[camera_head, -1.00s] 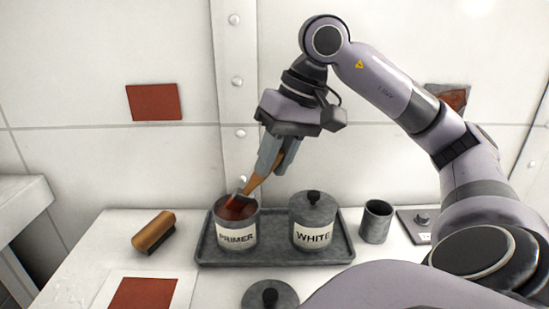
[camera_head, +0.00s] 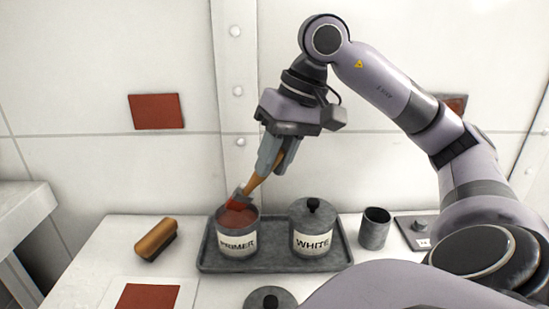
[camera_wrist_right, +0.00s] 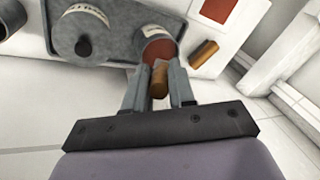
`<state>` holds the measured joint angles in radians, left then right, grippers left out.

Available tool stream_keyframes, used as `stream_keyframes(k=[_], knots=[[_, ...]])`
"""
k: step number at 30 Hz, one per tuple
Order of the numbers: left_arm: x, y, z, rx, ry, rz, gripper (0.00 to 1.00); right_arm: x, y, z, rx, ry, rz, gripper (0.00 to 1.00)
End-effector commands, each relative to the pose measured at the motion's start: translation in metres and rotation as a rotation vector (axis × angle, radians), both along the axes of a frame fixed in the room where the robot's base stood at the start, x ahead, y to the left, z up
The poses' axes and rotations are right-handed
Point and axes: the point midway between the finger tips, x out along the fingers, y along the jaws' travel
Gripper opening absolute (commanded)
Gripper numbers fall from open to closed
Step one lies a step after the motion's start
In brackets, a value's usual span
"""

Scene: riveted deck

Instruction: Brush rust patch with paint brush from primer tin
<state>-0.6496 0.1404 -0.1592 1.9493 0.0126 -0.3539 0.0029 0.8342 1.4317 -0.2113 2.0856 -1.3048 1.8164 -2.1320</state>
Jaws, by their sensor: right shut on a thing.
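My right gripper (camera_head: 273,160) is shut on the wooden handle of the paint brush (camera_head: 255,183). The brush slants down to the left, and its red-coated bristles are at the mouth of the open primer tin (camera_head: 237,241), which holds red-brown paint. I cannot tell whether the bristle tip touches the paint. In the right wrist view the brush handle (camera_wrist_right: 159,82) lies between the fingers, above the primer tin (camera_wrist_right: 152,32). A red-brown patch (camera_head: 156,111) is on the wall at left. Another patch (camera_head: 456,103) on the wall is partly hidden behind my right arm. My left gripper is out of view.
A wooden-backed brush (camera_head: 155,240) lies left; a grey cup (camera_head: 375,228) stands right. A loose lid (camera_head: 270,299) and a red-brown square (camera_head: 147,297) on a white sheet are in front.

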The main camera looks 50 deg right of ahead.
Motion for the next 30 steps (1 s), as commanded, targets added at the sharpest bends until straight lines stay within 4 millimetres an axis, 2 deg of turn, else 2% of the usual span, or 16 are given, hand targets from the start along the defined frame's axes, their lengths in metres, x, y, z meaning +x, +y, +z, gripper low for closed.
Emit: stream_keyframes(k=[1,15,30], knots=[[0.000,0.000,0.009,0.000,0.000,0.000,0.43,0.000,0.000,0.009,0.001,-0.001,0.000,0.00],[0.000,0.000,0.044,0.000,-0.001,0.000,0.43,0.000,0.000,0.047,0.000,-0.003,-0.001,0.00],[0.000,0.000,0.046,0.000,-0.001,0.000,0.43,0.000,0.000,0.049,0.000,-0.003,0.000,0.00]])
